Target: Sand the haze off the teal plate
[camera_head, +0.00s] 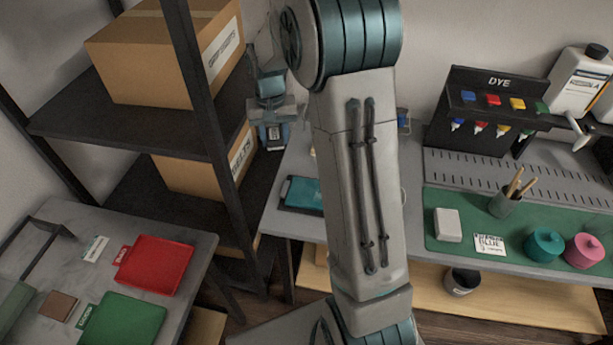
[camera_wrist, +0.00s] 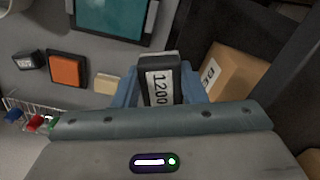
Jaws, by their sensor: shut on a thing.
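My gripper (camera_wrist: 160,88) is shut on a dark sanding block (camera_wrist: 159,66) with a white label reading 1200. In the head view my gripper (camera_head: 272,112) hangs beside the shelf post, left of my arm, with the block (camera_head: 274,138) below it. The teal plate (camera_wrist: 110,14) lies in a dark holder with grey side clamps, at the top of the wrist view, apart from the block. In the head view the teal plate (camera_head: 305,194) lies on the grey bench, partly hidden by my arm. Any haze on it is too faint to tell.
On the bench are an orange pad (camera_wrist: 67,69), another dark block (camera_wrist: 27,61) and a tan block (camera_wrist: 107,84). A dark shelf (camera_head: 120,130) with cardboard boxes (camera_head: 165,55) stands close left of my gripper. A dye rack (camera_head: 497,100) stands right. A side table (camera_head: 205,240) holds red and green plates.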

